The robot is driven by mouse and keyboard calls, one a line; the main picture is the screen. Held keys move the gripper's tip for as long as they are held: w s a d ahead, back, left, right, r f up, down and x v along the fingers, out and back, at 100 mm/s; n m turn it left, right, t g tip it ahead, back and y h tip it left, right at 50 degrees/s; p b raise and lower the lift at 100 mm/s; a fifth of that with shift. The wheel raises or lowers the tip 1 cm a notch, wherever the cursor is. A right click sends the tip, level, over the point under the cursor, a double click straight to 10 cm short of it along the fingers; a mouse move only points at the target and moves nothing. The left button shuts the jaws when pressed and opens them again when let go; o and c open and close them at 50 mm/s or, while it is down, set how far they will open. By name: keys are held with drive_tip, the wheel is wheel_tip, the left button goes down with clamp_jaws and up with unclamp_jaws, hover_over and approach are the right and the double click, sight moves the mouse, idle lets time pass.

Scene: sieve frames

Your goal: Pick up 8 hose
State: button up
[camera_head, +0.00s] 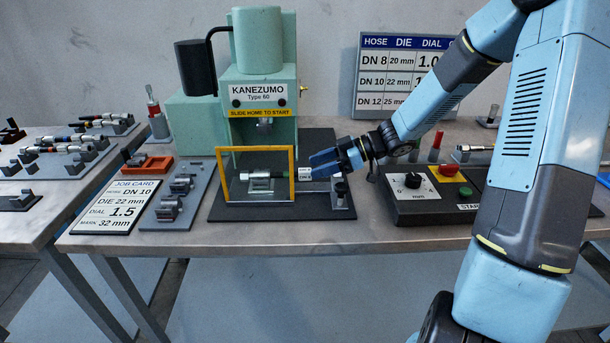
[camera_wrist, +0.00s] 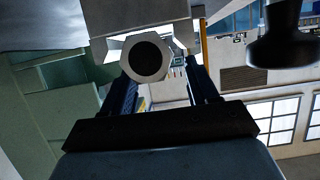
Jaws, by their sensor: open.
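A short hose (camera_head: 262,174) with a green band and metal end lies in the press behind the yellow-framed guard. A white tag (camera_head: 306,173) stands at its right end; its print is too small to read surely. My gripper (camera_head: 322,160) is at the right of the guard, close to that end, its blue fingers pointing left. In the wrist view my gripper (camera_wrist: 162,88) has its two fingers apart, with a hexagonal metal end with a dark bore (camera_wrist: 148,62) showing between them. I cannot tell whether the fingers touch it.
The green press (camera_head: 263,75) stands behind the guard frame (camera_head: 222,178). A black-knobbed post (camera_head: 341,188) is just below my gripper. The control box (camera_head: 430,195) is to the right. The job card (camera_head: 125,205) and die rack (camera_head: 180,195) lie left; several hoses (camera_head: 60,147) lie on the left table.

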sight(298, 174)
drive_tip(key=shift+x, duration=1.45)
clamp_jaws()
